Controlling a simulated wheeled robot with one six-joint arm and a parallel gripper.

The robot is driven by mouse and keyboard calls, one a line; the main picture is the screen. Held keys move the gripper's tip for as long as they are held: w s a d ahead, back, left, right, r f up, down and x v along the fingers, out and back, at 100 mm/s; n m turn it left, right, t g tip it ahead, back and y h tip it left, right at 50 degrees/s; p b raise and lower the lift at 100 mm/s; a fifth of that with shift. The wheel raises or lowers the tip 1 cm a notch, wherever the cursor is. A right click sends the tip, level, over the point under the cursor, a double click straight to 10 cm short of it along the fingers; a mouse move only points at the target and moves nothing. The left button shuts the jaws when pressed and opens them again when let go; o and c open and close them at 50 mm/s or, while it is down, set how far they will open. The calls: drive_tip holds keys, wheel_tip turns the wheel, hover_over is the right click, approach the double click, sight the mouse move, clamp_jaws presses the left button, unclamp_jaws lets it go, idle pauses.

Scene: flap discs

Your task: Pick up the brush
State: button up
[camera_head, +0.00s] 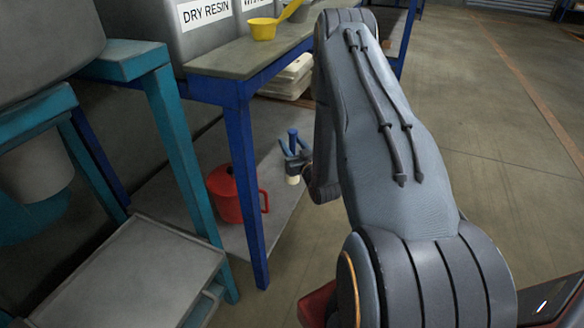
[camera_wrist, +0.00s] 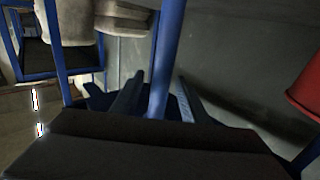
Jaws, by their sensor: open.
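My gripper (camera_head: 292,152) is low beside the blue table, its two fingers spread. A blue upright piece with a knobbed top shows between the fingers in the head view, and a cream stub (camera_head: 293,180) shows just below. These look like the brush's handle and head, but they are too small to be sure. In the wrist view the dark blue fingers (camera_wrist: 158,100) stand apart. A blue rod (camera_wrist: 163,50) lies in line with the gap between them. I cannot tell whether it is the handle or a table leg, or whether anything touches it.
A yellow scoop (camera_head: 263,29) is on top. A grey cart (camera_head: 140,275) stands at lower left. Open floor (camera_head: 480,100) lies right.

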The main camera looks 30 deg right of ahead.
drive_tip(key=w+b, duration=0.1)
drive_tip(key=w, duration=0.2)
drive_tip(key=shift+d, duration=0.2)
clamp_jaws()
drive_tip(key=shift+r, duration=0.1)
